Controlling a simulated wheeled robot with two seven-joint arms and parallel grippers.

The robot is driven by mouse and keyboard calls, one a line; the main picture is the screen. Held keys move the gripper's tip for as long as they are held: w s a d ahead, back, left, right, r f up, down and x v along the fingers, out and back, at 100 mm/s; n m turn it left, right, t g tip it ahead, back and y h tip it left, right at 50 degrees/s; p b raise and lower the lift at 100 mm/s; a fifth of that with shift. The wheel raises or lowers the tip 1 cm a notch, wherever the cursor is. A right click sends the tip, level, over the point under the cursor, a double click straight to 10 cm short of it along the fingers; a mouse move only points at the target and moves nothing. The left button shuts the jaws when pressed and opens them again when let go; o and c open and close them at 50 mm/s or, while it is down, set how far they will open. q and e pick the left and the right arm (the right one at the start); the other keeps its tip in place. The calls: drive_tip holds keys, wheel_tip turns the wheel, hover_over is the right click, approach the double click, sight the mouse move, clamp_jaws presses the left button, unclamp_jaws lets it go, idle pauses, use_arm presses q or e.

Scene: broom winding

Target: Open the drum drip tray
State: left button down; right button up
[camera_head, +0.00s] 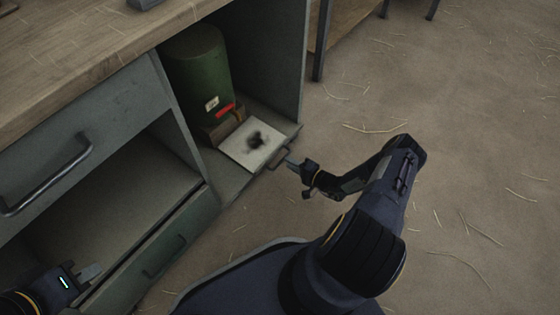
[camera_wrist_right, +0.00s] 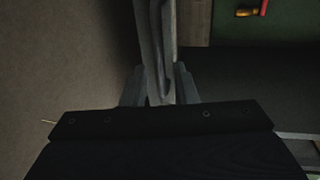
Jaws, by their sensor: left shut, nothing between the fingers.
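The drum drip tray (camera_head: 270,165) is at the bottom of the open cabinet bay, under the green drum (camera_head: 196,68). A pale sheet with a dark stain (camera_head: 254,143) lies in front of the drum. The tray's front handle (camera_head: 279,156) faces the aisle. My right gripper (camera_head: 292,164) is at this handle. In the right wrist view a grey bar (camera_wrist_right: 158,45) runs between the two fingers (camera_wrist_right: 160,88); whether they press on it I cannot tell. My left gripper (camera_head: 92,272) is shut and empty at lower left, by the lower drawer.
The cabinet has an upper drawer with a bar handle (camera_head: 48,178), an open shelf (camera_head: 130,190) and a lower drawer (camera_head: 160,258). The drum has a red-handled tap (camera_head: 225,110). The floor (camera_head: 470,150) at right is open, with scattered straw.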

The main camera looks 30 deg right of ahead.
drive_tip(key=b+x, duration=0.1)
drive_tip(key=x, duration=0.3)
drive_tip(key=shift+w+a, duration=0.15)
drive_tip(key=shift+w, duration=0.2)
drive_tip(key=shift+c, duration=0.4)
clamp_jaws()
